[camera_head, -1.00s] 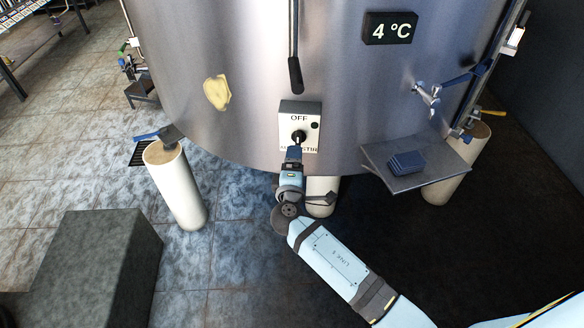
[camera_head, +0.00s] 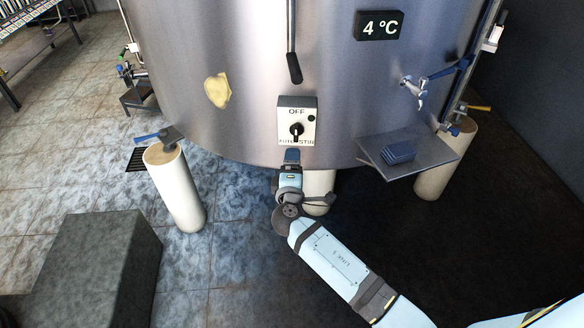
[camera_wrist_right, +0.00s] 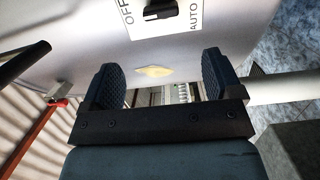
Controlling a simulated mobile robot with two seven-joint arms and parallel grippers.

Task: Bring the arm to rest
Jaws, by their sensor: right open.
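My right arm comes in from the lower right in the head view. Its gripper (camera_head: 292,156) is just below the white switch box (camera_head: 297,120) on the steel tank (camera_head: 210,50), apart from the black knob (camera_head: 297,130). In the right wrist view the two dark padded fingers of this gripper (camera_wrist_right: 162,78) are spread with nothing between them. The knob also shows there (camera_wrist_right: 160,10), beyond the fingers, between the OFF and AUTO labels. My left gripper is not in view.
A tray with blue pads (camera_head: 398,152) sits on a metal shelf (camera_head: 425,160) at right, below a tap (camera_head: 415,92). A black-handled lever (camera_head: 294,68) hangs above the box. Pale legs (camera_head: 176,190) stand under the tank. A dark block (camera_head: 95,270) is at lower left.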

